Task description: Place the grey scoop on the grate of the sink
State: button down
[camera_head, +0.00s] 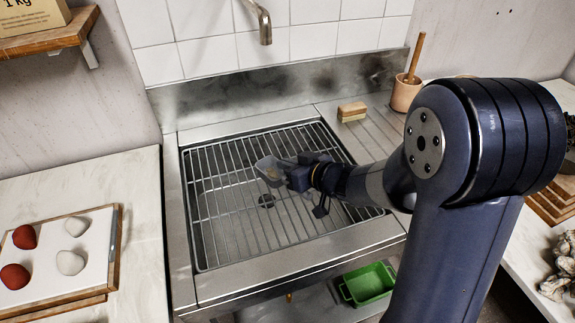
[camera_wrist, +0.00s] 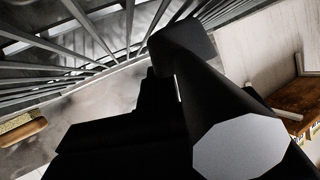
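The grey scoop (camera_head: 268,168) is over the middle of the sink grate (camera_head: 225,222) in the head view. Its bowl points to the left and its handle end runs into my gripper (camera_head: 296,174). My gripper appears shut on the handle; the fingers partly hide it. I cannot tell whether the scoop touches the bars or is just above them. In the wrist view, the dark gripper parts (camera_wrist: 165,110) fill the middle and the grate bars (camera_wrist: 95,35) show at the top. The scoop cannot be clearly made out there.
A wooden brush (camera_head: 352,111) and a clay pot (camera_head: 404,94) with a wooden tool stand right of the grate. A faucet (camera_head: 264,25) hangs behind. A board (camera_head: 100,250) with red and white lumps lies left. A green bin (camera_head: 368,285) sits below. Much grate is bare.

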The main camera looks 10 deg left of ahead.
jog(key=shift+f, duration=0.2)
jog(key=c, duration=1.7)
grip_release()
jog(key=shift+r, duration=0.1)
jog(key=shift+r, duration=0.25)
jog(key=p+v, duration=0.2)
jog(key=v, duration=1)
jog(key=shift+p, duration=0.4)
